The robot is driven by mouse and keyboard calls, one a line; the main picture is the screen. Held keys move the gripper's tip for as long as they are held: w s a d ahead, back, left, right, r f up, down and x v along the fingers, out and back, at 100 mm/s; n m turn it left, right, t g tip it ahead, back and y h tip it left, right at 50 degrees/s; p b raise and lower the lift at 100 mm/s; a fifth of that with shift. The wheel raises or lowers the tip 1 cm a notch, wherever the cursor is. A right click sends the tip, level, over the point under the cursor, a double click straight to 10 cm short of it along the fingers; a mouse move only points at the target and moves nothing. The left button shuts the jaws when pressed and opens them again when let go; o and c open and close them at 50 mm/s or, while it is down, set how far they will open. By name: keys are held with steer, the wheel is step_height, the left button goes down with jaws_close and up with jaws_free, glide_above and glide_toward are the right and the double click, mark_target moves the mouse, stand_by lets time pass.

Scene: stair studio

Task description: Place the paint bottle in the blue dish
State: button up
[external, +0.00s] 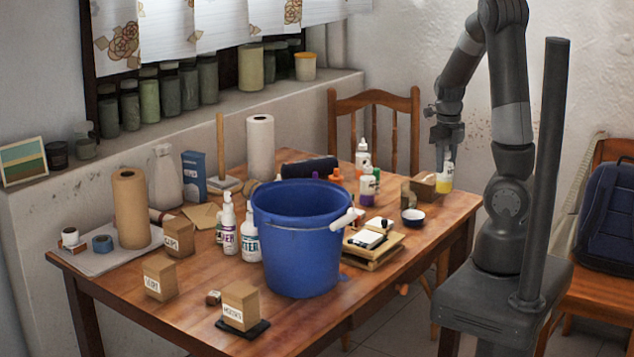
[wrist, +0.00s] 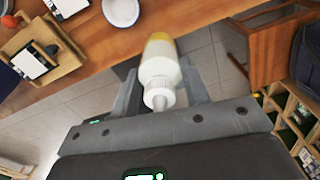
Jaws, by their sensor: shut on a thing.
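The paint bottle (external: 445,178) is white with a yellow lower part, held upright in my gripper (external: 446,155). In the wrist view the bottle (wrist: 160,72) sits between the two fingers with its white nozzle towards the camera. My gripper is shut on it, above and near the table's right end. The small blue dish (external: 413,217) has a pale inside and looks empty. It stands on the table, lower and to the left of the bottle in the external view. The dish (wrist: 121,10) also shows at the top of the wrist view, left of the bottle and apart from it.
A cardboard box (external: 423,188) stands just behind the dish. A wooden stand with a white pad (external: 369,239) is left of the dish, beside a large blue bucket (external: 297,245). Several other bottles stand farther back. A wooden chair (external: 375,110) is behind the table (external: 453,208).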

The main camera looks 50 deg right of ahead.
steer(key=shift+w+a+f, duration=0.8)
steer(key=shift+w+f, duration=0.35)
steer(key=shift+f, duration=0.35)
steer(key=shift+w+a+f, duration=0.75)
steer(key=shift+w+f, duration=0.4)
steer(key=shift+f, duration=0.4)
steer(key=shift+w+a+f, duration=0.8)
steer(key=shift+w+f, duration=0.35)
steer(key=shift+f, duration=0.35)
steer(key=shift+f, duration=0.1)
steer(key=o, duration=1)
steer(key=shift+o, duration=0.2)
